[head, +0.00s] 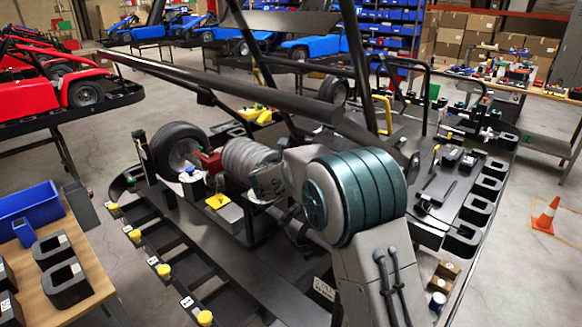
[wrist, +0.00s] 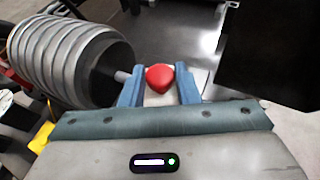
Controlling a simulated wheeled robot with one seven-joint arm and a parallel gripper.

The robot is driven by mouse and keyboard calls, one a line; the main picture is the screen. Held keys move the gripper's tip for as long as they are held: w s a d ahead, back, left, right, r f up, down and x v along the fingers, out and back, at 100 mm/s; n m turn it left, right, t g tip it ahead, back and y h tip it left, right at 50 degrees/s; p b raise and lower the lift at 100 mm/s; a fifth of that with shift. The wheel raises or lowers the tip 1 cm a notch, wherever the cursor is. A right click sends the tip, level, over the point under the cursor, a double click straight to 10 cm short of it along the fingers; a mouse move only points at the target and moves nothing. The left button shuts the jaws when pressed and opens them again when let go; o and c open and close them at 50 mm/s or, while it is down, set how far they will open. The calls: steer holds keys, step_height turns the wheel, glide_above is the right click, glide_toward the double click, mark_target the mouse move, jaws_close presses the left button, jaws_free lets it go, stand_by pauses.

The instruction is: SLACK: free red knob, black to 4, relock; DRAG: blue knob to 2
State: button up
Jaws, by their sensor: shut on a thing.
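In the wrist view my gripper (wrist: 159,83) has its two blue fingers on either side of a red knob (wrist: 160,77), and it is shut on it. The knob has a rounded top and sits in front of a pale surface. A silver ribbed cylinder (wrist: 62,52) lies just left of the fingers, with a short rod pointing toward them. In the head view my arm hides the fingers and the red knob. A small blue-topped part (head: 190,171), possibly the blue knob, shows near the wheel. I cannot make out the black knob or any scale numbers.
The black kart frame (head: 250,262) fills the middle, with a steering bar and uprights crossing above my arm. A black tyre (head: 176,147) stands at its left. Several yellow knobs line the left rail. A tool tray (head: 447,190) is at right, and a blue bin (head: 30,205) is at left.

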stand_by(0.4)
steer(key=o, duration=1)
steer(key=shift+c, duration=0.2)
steer(key=shift+s, duration=0.1)
steer(key=b+v, duration=0.2)
steer(key=v, duration=1.1)
steer(key=shift+s+a+r+b, duration=0.15)
steer(key=shift+s+r+b, duration=0.1)
steer(key=shift+s+b, duration=0.05)
